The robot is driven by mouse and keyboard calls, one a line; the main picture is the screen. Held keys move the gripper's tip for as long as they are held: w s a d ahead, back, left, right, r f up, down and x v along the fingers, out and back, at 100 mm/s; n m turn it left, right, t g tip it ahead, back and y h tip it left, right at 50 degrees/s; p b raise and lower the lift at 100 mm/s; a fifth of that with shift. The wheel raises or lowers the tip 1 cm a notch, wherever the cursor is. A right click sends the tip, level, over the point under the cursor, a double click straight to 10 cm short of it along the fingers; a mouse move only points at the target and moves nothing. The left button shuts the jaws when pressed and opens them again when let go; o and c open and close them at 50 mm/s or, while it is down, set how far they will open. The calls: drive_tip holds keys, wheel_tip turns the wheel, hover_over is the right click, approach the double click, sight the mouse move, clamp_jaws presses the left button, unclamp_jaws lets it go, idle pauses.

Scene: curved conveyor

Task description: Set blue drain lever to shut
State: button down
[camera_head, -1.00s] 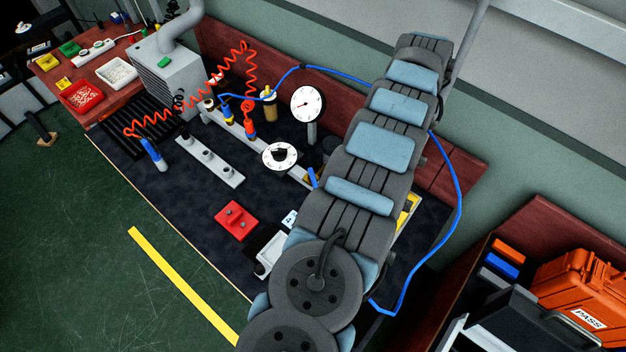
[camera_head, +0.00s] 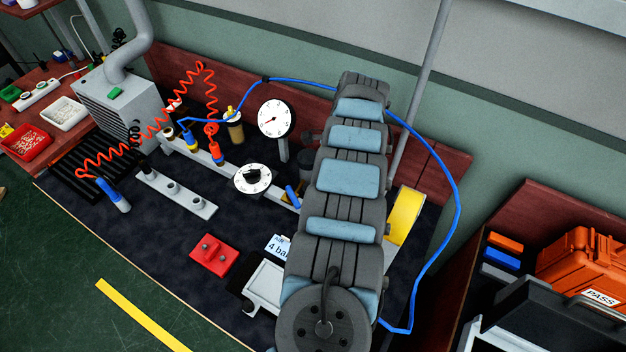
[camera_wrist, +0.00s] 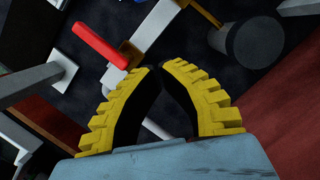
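A small blue lever (camera_head: 293,197) stands at the right end of the grey manifold bar (camera_head: 205,155), just left of my arm in the head view. I take it as the drain lever; whether it is open or shut is too small to tell.
A long red handle (camera_wrist: 100,45) lies left of my fingertips. A round gauge (camera_head: 275,118) and a black knob (camera_head: 252,177) stand near the blue lever. A blue hose (camera_head: 457,200) loops right of my arm. A red block (camera_head: 213,256) sits on the dark mat.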

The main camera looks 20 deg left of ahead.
sight(293, 197)
drive_tip(key=shift+s+a+f+p, duration=0.35)
drive_tip(key=shift+s+a+f, duration=0.35)
drive_tip(key=shift+f, duration=0.7)
drive_tip(key=shift+s+a+f+p, duration=0.4)
drive_tip(key=shift+s+a+f, duration=0.25)
drive_tip(key=shift+f, duration=0.75)
drive_tip(key=shift+s+a+f+p, duration=0.35)
drive_tip(key=shift+s+a+f, duration=0.3)
drive_tip(key=shift+f, duration=0.75)
drive_tip(key=shift+s, duration=0.15)
drive_tip(key=shift+a, duration=0.1)
drive_tip(key=shift+s+r+p, duration=0.15)
drive_tip(key=shift+r+p, duration=0.05)
drive_tip(key=shift+p, duration=0.6)
